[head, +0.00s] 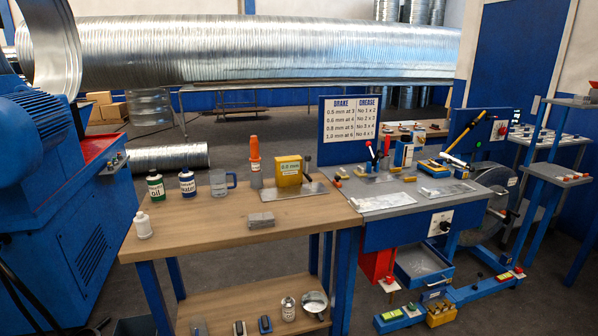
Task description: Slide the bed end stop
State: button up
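I cannot pick out the bed end stop with certainty. A large spiral duct (260,50) lies across the back on a long bed (320,84) with legs. No separate stop is clear along that bed. At the lower right, a low blue rail (470,290) near the floor carries small red, yellow and green pieces; I cannot tell whether one is a stop. My gripper is not in view.
A wooden bench (300,218) with bottles, a jug and a yellow box (288,171) stands in front. A blue workbench (400,235) with an open drawer (424,264) adjoins it. A blue machine (75,215) stands left. Grey floor shows behind the wooden bench.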

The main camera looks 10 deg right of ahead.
aim_at(335, 181)
jog(key=i+j, duration=0.1)
jog(key=i, duration=1.75)
jog(key=l+z, duration=0.05)
jog(key=l, duration=0.05)
